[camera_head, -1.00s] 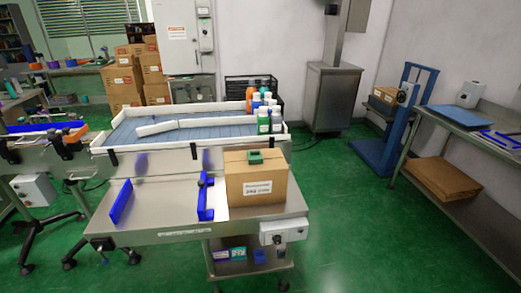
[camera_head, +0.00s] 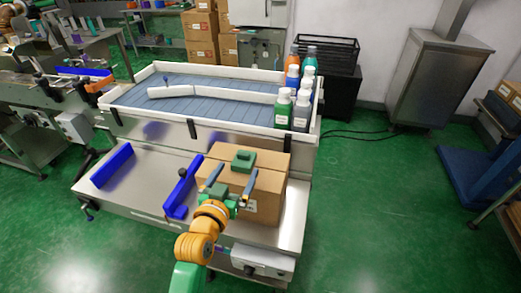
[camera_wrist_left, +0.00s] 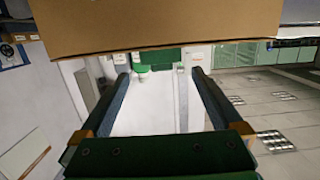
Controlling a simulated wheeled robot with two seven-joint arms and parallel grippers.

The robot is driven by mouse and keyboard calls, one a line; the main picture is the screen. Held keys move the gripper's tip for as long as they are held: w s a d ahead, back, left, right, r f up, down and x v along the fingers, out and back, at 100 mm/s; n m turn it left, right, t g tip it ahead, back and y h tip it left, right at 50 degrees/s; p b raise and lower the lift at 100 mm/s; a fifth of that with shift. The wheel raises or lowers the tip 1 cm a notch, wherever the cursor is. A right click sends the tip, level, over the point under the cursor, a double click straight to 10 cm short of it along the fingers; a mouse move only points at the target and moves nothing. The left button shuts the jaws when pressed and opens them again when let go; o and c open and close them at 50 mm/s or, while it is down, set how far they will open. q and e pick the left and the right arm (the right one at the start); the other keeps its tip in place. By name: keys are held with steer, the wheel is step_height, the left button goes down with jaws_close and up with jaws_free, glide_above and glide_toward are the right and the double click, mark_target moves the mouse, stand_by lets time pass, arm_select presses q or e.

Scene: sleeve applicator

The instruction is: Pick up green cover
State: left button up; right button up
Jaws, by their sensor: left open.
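The green cover (camera_head: 244,160) is a small dark green piece lying on top of a brown cardboard box (camera_head: 262,178). My left gripper (camera_head: 232,179) is open and empty, its two dark fingers apart, in front of the cover on the near side of the box. In the left wrist view the open fingers (camera_wrist_left: 160,78) point up the picture, and the brown box (camera_wrist_left: 160,22) fills the top. My right gripper is not in view.
The box stands on a steel table (camera_head: 137,198) with blue guides (camera_head: 181,190) to its left. Behind is a white-walled conveyor tray (camera_head: 215,118) with several bottles (camera_head: 302,108) at its right end. Green floor to the right is free.

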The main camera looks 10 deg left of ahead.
mark_target(243, 160)
arm_select(q)
steer(key=w, duration=0.4)
steer(key=w+f, duration=0.1)
steer(key=w, duration=0.2)
steer(key=shift+f, duration=0.1)
steer(key=shift+w+f, duration=0.15)
steer(key=shift+w, duration=0.05)
steer(key=shift+s, duration=0.15)
steer(key=c, duration=1.4)
